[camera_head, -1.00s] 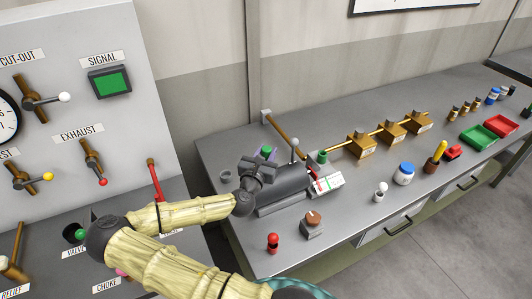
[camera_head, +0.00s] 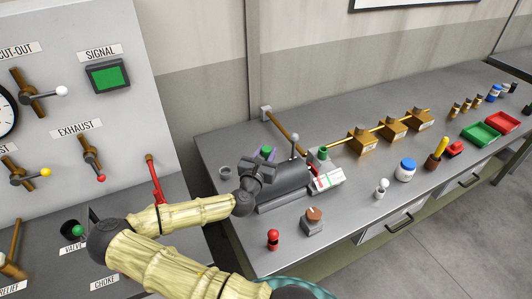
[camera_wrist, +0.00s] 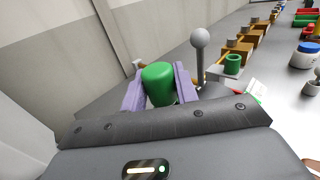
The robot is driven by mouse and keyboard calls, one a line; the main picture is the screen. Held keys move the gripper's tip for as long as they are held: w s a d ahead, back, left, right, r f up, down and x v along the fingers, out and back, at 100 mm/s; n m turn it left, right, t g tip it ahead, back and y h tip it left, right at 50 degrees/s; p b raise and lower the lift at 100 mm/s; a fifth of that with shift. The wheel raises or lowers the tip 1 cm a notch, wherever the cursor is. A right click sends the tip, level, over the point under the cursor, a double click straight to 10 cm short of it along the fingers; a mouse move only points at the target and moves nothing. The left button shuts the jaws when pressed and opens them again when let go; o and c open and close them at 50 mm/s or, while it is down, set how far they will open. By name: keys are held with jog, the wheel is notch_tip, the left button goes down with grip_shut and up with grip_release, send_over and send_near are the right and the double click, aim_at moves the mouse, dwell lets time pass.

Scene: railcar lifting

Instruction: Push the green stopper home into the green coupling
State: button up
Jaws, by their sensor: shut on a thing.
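My gripper (camera_wrist: 160,88) is shut on the green stopper (camera_wrist: 158,82), which sits between its two purple fingers in the wrist view. In the head view the gripper (camera_head: 265,154) is over the back part of the workbench, left of the green coupling, with a bit of the stopper (camera_head: 266,149) showing. The green coupling (camera_wrist: 232,64) is a small open-topped cup, right of the stopper and apart from it. It also shows in the head view (camera_head: 323,153). The stopper's lower end is hidden.
A grey lever with a round knob (camera_wrist: 199,40) stands between stopper and coupling in the wrist view. Brass blocks on a rod (camera_head: 392,128) run to the right. A labelled lever panel (camera_head: 70,90) stands left.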

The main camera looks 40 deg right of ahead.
jog(key=shift+f+b, duration=0.4)
jog(key=shift+f, duration=0.15)
jog(key=o, duration=1.1)
